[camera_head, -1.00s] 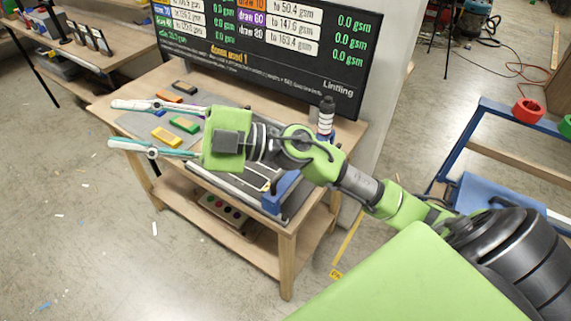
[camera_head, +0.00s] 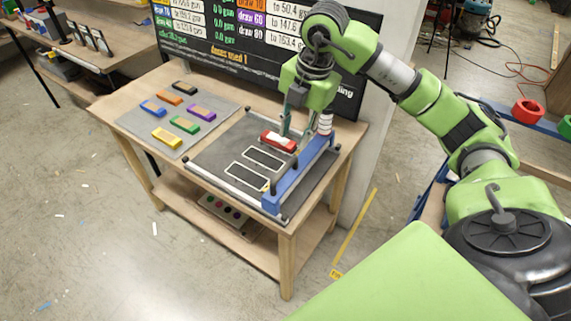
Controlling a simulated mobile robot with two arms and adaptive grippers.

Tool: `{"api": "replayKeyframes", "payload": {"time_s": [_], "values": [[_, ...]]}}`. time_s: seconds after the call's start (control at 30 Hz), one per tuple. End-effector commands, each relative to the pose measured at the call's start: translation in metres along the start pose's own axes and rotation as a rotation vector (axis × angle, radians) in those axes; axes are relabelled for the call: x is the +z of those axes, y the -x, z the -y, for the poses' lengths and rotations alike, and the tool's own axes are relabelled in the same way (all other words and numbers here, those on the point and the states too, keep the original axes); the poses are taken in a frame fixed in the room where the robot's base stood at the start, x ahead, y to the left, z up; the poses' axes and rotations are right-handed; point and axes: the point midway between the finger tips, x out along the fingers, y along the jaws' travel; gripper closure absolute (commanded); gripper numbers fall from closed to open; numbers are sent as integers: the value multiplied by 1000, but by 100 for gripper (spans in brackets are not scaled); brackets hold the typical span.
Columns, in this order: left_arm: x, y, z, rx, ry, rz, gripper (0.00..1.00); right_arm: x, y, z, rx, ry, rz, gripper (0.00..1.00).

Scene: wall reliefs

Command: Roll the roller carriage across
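The roller carriage (camera_head: 300,178), a blue bar with dark handle parts, sits across the right end of the dark press bed (camera_head: 213,151) on the wooden table. A red block (camera_head: 279,142) with a white patch lies on the bed left of the carriage's far part. My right gripper (camera_head: 294,138) points down over the bed, its fingers apart at the red block and close to the carriage. I cannot tell whether they touch either. Two white-outlined slots (camera_head: 246,173) show nearer on the bed. My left gripper is out of view.
A grey mat (camera_head: 143,122) left of the press holds several coloured blocks. A banded post (camera_head: 325,122) stands at the carriage's far end, partly behind my gripper. A display board (camera_head: 215,45) rises behind the table. A blue rack with a red spool (camera_head: 527,111) stands at right.

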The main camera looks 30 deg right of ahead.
Motion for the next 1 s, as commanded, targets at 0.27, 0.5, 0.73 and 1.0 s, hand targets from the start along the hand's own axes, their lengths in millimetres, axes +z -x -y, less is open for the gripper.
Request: {"api": "replayKeyframes", "payload": {"time_s": [0.27, 0.5, 0.73, 1.0], "values": [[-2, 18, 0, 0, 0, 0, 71, -3, -53, 1, -7, 4, -8, 71], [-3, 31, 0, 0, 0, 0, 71, -3, -100, 0, -4, 5, -7, 71], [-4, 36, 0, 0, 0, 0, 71, -3, -125, 0, 0, 5, -6, 71], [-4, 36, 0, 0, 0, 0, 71, -3, -129, 0, 1, 6, -5, 71]]}}
